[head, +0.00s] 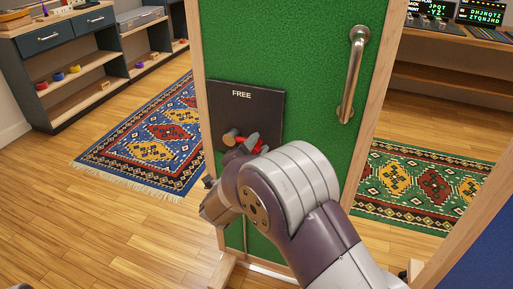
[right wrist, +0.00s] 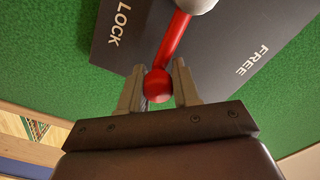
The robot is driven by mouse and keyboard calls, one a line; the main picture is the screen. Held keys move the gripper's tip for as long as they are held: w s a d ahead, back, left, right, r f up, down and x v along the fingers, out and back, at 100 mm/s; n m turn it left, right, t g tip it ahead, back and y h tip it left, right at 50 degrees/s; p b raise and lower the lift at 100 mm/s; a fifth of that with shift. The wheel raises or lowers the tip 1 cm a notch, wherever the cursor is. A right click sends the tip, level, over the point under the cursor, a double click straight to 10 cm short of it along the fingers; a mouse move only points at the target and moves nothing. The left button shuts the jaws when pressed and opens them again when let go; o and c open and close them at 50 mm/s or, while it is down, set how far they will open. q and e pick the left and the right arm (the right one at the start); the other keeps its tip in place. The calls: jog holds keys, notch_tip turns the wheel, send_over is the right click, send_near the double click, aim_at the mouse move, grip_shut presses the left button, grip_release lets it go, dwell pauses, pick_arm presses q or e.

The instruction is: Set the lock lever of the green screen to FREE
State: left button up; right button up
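The green screen (head: 300,55) carries a black plate (head: 222,105) marked FREE at its top. The right wrist view shows the plate with LOCK at one end and FREE at the other. The red lock lever (right wrist: 174,42) runs from a grey pivot (right wrist: 198,4) to a red ball end. It points sideways, roughly midway between the two words; in the head view it points right from the pivot. My right gripper (right wrist: 157,80) has its fingers on both sides of the ball, seemingly touching it. In the head view my right gripper (head: 250,143) hides part of the lever.
A metal handle (head: 354,75) stands out from the screen, right of the plate. A wooden frame edges the screen. Rugs lie on the floor on both sides, with a low shelf unit (head: 60,70) at the back left and a desk with displays (head: 480,14) at the back right.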

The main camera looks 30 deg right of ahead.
jog(key=shift+f, duration=0.1)
grip_shut()
jog(key=shift+r+n+p, duration=0.3)
jog(key=shift+p, duration=0.35)
jog(key=r+n+p, duration=0.1)
jog(key=n+p, duration=0.1)
jog(key=p, duration=0.1)
jog(key=r+n+p, duration=0.1)
jog(key=p, duration=0.2)
jog(key=w+a+r+n+p, duration=0.1)
jog(key=r+n+p, duration=0.1)
jog(key=p, duration=0.1)
jog(key=shift+n, duration=0.3)
jog(key=n+p, duration=0.1)
jog(key=p, duration=0.1)
jog(key=w+a+r+n+p, duration=0.1)
jog(key=n+p, duration=0.1)
jog(key=w+r+n+p, duration=0.1)
jog(key=n+p, duration=0.1)
jog(key=p, duration=0.1)
jog(key=shift+a, duration=0.4)
jog(key=shift+w+a+r+n+p, duration=0.1)
jog(key=shift+w+a+n+p, duration=0.25)
jog(key=shift+n+p, duration=0.35)
jog(key=shift+w+a+n+p, duration=0.25)
jog(key=shift+w+n+p, duration=0.1)
jog(key=shift+n+p, duration=0.35)
